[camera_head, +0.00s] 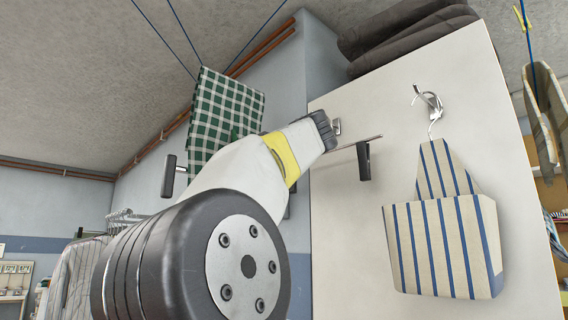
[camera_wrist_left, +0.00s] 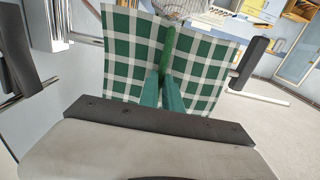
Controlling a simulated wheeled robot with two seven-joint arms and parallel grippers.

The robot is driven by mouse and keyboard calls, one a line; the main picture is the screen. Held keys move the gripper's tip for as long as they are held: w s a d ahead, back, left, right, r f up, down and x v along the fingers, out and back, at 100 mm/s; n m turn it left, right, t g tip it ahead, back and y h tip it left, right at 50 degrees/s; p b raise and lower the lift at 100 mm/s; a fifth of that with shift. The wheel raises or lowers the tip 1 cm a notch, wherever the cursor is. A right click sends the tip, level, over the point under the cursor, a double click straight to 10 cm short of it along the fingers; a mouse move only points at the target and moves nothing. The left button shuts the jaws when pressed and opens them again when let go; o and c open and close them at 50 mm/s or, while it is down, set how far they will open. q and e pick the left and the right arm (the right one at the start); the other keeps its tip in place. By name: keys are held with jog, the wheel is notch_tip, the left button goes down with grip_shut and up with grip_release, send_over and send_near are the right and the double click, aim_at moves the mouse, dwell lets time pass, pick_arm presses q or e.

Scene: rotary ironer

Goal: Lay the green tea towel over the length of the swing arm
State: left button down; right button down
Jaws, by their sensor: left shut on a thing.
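The green and white checked tea towel (camera_head: 225,112) hangs in the air at the upper left of the head view, and it fills the middle of the left wrist view (camera_wrist_left: 205,66). My left gripper (camera_wrist_left: 165,88) is shut on it, with the cloth bunched between the fingers and spread to both sides. In the head view my left arm hides the fingers. Thin metal rods with black blocks show left (camera_head: 168,175) and right (camera_head: 363,160) of my arm. I cannot tell which is the swing arm, or whether they are one piece. The towel appears clear of both. My right gripper is not in view.
A striped apron (camera_head: 445,235) hangs from a hook (camera_head: 428,97) on the white panel (camera_head: 350,255) at right. Dark folded cloths (camera_head: 400,35) lie on top. Blue lines run overhead. Clothes hang on a rack (camera_head: 75,275) at lower left.

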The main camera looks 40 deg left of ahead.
pick_arm(q)
notch_tip(320, 180, down, 28)
jog(key=shift+f, duration=0.25)
dwell(2.0)
jog(key=shift+f, duration=0.35)
dwell(0.4)
jog(key=c, duration=1.5)
grip_release()
jog(key=shift+o, duration=0.2)
jog(key=shift+d, duration=0.1)
